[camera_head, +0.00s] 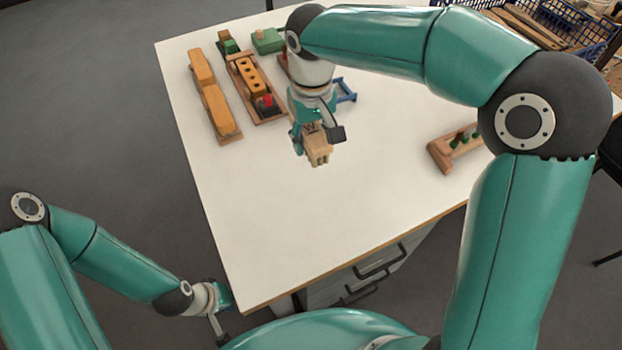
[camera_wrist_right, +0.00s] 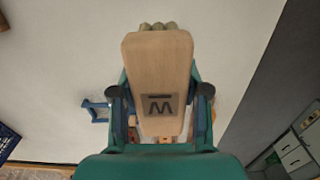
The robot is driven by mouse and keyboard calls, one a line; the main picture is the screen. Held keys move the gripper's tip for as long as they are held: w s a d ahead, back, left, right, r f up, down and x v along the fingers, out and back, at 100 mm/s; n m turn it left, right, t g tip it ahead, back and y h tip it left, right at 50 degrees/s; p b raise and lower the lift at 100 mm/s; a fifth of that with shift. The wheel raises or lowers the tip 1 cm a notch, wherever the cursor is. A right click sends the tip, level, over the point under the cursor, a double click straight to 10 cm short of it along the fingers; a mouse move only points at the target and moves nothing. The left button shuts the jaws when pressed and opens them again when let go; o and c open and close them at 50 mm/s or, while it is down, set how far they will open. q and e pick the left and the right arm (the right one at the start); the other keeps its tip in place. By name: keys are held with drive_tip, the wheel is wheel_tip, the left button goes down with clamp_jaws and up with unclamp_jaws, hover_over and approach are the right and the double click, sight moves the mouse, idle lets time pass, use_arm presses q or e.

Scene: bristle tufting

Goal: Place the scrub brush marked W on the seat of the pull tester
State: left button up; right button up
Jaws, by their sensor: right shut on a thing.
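My right gripper (camera_head: 318,136) is shut on the scrub brush marked W (camera_head: 319,157) and holds it above the white table. In the right wrist view the pale wooden brush (camera_wrist_right: 158,75) lies between the two fingers, its dark W label facing the camera and tufts at its far end. A small blue frame (camera_head: 346,91) stands on the table behind the gripper, partly hidden by my arm; I cannot tell whether it is the pull tester. My left gripper (camera_head: 222,312) is low beside the table's near left corner, its jaws unclear.
Long orange-brown blocks on a wooden base (camera_head: 214,97) and a holed block on a board with a red part (camera_head: 257,88) are at the table's far left. Green blocks (camera_head: 268,41) are behind. A wooden rack (camera_head: 441,155) is right. The front middle of the table (camera_head: 290,225) is clear.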

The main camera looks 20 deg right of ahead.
hover_over(308, 191)
wheel_tip(308, 191, down, 12)
drive_tip(key=shift+f, duration=2.15)
drive_tip(key=o, duration=0.7)
drive_tip(key=shift+f, duration=0.15)
drive_tip(key=o, duration=0.5)
